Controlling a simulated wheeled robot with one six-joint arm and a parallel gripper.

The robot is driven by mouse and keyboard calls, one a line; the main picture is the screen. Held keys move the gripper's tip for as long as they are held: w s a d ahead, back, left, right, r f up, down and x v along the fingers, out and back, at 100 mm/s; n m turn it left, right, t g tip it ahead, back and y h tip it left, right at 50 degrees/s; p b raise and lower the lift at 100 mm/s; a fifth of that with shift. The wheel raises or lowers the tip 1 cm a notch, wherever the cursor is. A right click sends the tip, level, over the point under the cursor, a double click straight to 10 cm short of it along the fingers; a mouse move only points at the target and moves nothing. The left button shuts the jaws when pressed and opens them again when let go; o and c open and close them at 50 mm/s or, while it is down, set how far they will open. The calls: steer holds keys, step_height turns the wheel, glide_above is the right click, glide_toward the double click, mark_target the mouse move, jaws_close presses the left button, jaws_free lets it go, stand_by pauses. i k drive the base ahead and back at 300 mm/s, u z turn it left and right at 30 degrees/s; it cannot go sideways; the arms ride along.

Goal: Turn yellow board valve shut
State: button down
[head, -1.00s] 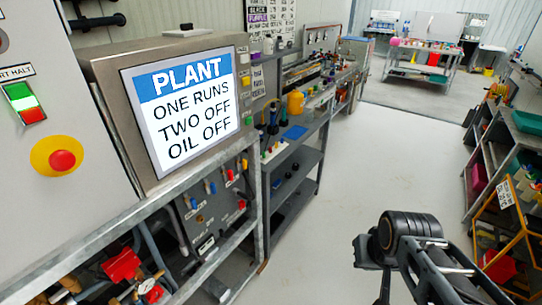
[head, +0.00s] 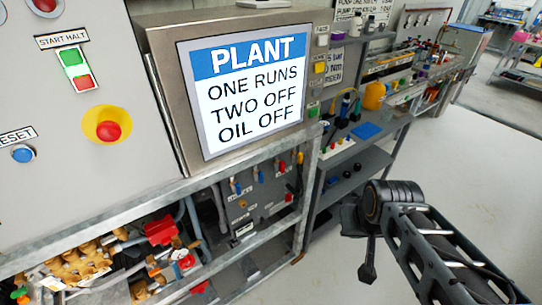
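A dark grey valve board (head: 262,205) stands on the shelf below the plant screen. It carries several small coloured handles. The yellow valve handle (head: 300,158) is at its upper right; it is small, and I cannot tell how its lever is turned. Blue handles (head: 237,188) and red handles (head: 283,167) sit beside it. My arm reaches in from the lower right. A dark part that looks like my gripper (head: 368,270) hangs below its joint, apart from the board and to its right. Its fingers are too small and dark to tell open from shut.
The plant screen (head: 248,82) overhangs the board, and a steel frame rail (head: 130,212) runs in front. Brass fittings and a red pump part (head: 160,230) fill the lower left. Shelves with a blue tray (head: 366,131) stand behind. The floor (head: 470,160) at right is clear.

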mark_target(300, 155)
steer(key=u, duration=0.15)
steer(key=i, duration=0.15)
steer(key=u, duration=0.15)
steer(key=k, duration=0.5)
steer(key=z, duration=1.25)
steer(key=i, duration=0.7)
steer(key=u, duration=1.65)
